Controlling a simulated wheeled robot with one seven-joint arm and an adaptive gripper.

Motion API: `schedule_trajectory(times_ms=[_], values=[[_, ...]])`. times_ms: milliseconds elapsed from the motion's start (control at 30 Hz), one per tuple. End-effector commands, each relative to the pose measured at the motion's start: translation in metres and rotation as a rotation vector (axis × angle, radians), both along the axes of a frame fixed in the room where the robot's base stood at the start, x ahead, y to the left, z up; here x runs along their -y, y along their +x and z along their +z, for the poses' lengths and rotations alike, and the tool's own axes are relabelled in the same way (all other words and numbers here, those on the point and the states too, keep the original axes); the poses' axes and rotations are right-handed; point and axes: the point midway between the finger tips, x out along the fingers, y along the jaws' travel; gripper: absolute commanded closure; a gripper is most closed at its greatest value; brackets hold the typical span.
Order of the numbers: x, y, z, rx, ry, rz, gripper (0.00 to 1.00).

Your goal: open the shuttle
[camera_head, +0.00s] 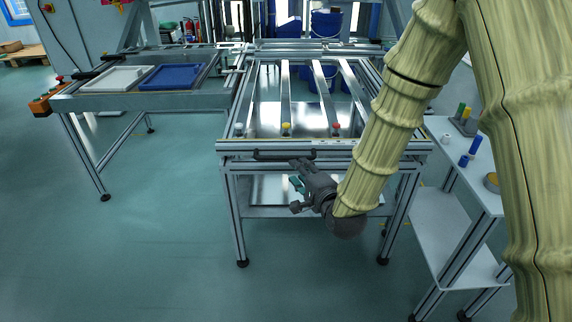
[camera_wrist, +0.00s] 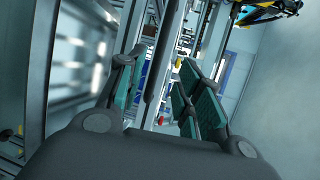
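The shuttle looks like the aluminium-framed tray (camera_head: 268,100) with long rails in the centre fixture; the pictures do not label it. A black bar handle (camera_head: 284,155) runs along its front edge. My gripper (camera_head: 299,180) is just below and in front of this handle, near its right half. In the wrist view my gripper (camera_wrist: 160,95) is open, with green pads apart on both sides. A dark bar (camera_wrist: 158,65), likely the handle, runs between the pads with visible gaps beside it. I cannot tell if it touches either pad.
A bench (camera_head: 150,97) at left carries a white tray (camera_head: 115,79) and a blue tray (camera_head: 173,77). A white side table (camera_head: 465,165) with small coloured parts stands at right. Floor (camera_head: 150,240) in front of the fixture is clear at left. My arm covers the fixture's right side.

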Motion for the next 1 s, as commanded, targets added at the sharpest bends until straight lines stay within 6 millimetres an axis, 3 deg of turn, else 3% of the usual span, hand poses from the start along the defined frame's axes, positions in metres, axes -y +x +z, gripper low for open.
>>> schedule_trajectory(times_ms=[600, 1000], values=[[-0.034, 0.078, -0.018, 0.0, -0.003, 0.002, 0.65], [-0.04, 0.094, -0.02, -0.001, -0.002, -0.001, 0.65]])
